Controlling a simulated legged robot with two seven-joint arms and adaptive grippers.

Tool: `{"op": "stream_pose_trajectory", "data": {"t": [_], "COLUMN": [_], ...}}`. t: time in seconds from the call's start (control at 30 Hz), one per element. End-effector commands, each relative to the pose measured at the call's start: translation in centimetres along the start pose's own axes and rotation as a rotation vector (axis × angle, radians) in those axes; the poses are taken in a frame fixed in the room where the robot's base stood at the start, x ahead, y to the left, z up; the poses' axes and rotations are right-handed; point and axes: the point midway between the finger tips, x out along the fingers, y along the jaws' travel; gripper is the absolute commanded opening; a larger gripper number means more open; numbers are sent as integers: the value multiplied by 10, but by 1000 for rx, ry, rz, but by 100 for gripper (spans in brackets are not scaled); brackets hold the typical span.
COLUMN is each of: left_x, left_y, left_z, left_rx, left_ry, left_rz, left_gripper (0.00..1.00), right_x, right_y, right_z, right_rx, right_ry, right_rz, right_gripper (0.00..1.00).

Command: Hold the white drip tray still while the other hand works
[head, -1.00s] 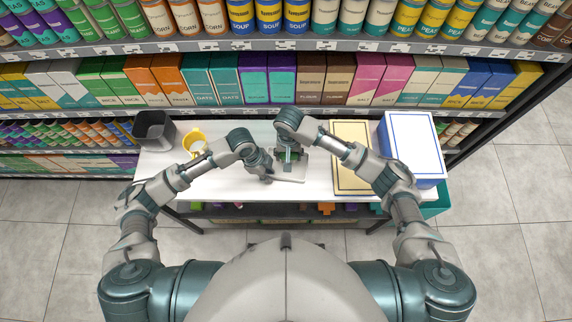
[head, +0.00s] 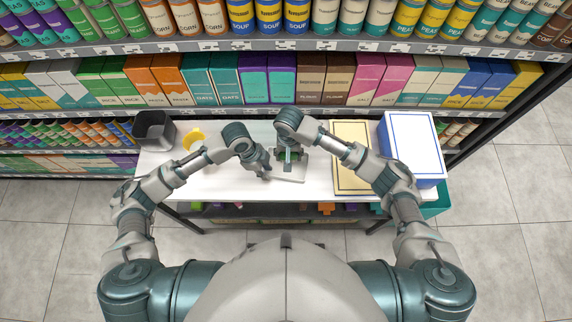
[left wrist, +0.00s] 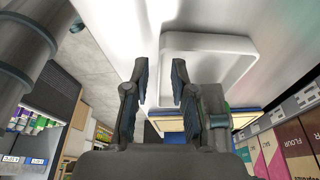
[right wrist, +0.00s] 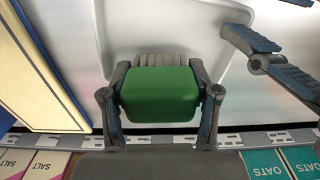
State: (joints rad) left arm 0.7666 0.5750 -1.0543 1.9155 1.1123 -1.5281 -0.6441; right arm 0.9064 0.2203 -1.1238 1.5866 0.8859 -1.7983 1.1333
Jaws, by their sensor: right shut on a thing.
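The white drip tray (head: 290,176) lies flat on the counter. In the left wrist view the tray (left wrist: 205,62) is ahead and to the right, with its rounded rim close to the right finger. My left gripper (head: 264,174) is at the tray's left side. In its wrist view its two fingers (left wrist: 160,72) stand apart with nothing between them; whether one touches the rim I cannot tell. My right gripper (head: 290,158) is over the tray, shut on a green brush (right wrist: 158,95) with pale bristles pointing at the tray.
A yellow cup (head: 192,138), partly hidden by my left arm, and a dark square bin (head: 154,131) stand at the counter's left. A cream box (head: 350,140) and a white-and-blue box (head: 412,145) are at the right. Stocked shelves rise behind.

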Motion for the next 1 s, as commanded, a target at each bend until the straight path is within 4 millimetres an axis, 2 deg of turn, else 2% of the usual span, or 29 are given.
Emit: {"op": "stream_pose_trajectory", "data": {"t": [0.7,1.0], "left_x": [-32,-39], "left_y": [0,0], "left_z": [0,0], "left_rx": [-1,0], "left_ry": [-1,0], "left_rz": [-1,0], "left_gripper": [25,25], "right_x": [0,0], "right_y": [0,0], "right_z": [0,0], "right_rx": [0,0], "right_ry": [0,0], "right_rz": [0,0], "right_gripper": [33,33]}}
